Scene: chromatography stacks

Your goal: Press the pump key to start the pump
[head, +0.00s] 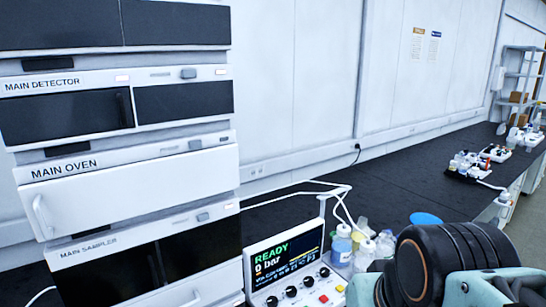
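A white control unit (287,268) stands on the dark bench at the bottom centre of the head view. Its screen (283,258) reads "READY" and "0 bar" above smaller lines. Which of these is the pump key cannot be read. The panel's lower edge is cut off by the frame. My arm's black and teal links fill the lower right; my gripper cannot be made out.
A tall stack of white modules, including the main oven (130,186), stands left of the control unit. Several bottles (342,245) with white tubing stand close to its right. A blue disc (425,218) lies behind my arm.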

